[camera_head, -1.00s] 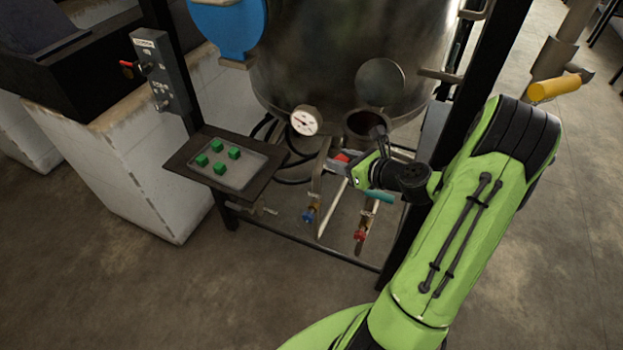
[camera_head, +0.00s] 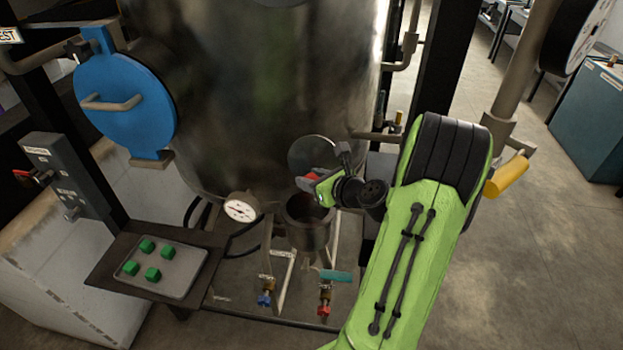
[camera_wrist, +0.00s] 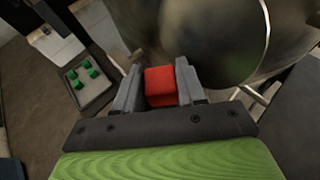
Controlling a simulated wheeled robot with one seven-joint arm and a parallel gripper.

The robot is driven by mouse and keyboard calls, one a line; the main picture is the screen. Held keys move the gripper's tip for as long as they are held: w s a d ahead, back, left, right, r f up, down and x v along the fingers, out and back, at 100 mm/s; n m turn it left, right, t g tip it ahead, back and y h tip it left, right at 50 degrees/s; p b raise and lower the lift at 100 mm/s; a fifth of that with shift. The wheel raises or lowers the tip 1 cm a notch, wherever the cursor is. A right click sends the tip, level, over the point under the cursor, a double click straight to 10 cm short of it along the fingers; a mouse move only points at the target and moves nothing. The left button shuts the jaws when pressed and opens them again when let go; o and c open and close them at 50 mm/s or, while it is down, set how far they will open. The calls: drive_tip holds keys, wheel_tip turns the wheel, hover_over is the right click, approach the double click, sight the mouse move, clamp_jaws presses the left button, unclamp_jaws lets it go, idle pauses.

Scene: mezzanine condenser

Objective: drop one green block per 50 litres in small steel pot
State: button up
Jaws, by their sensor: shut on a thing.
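My gripper (camera_head: 308,182) is shut on a red block (camera_wrist: 160,86), which sits between its two grey fingers in the wrist view. In the head view the gripper is at the upper rim of a small steel pot-like vessel (camera_head: 308,238) in front of the big tank. I cannot tell whether the block is over its mouth. Several green blocks (camera_head: 152,274) lie apart on a grey tray (camera_head: 184,279) at the lower left; they also show in the wrist view (camera_wrist: 83,76). The inside of the vessel is mostly dark.
The big steel tank (camera_head: 260,90) fills the middle, with a blue round hatch (camera_head: 122,105) on its left. A white dial gauge (camera_head: 240,208) is beside the vessel. Blue (camera_head: 265,298) and red (camera_head: 324,309) valves are below. A control box (camera_head: 62,178) stands left.

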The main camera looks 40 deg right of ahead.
wheel_tip(320, 180, down, 6)
drive_tip(key=b, duration=0.5)
drive_tip(key=shift+s+r, duration=0.1)
drive_tip(key=shift+r, duration=0.1)
drive_tip(key=o, duration=1.1)
drive_tip(key=shift+a, duration=0.1)
drive_tip(key=p+v, duration=0.1)
drive_tip(key=v, duration=1.4)
drive_tip(key=shift+s+r, duration=0.15)
drive_tip(key=shift+s, duration=0.2)
drive_tip(key=shift+w, duration=0.1)
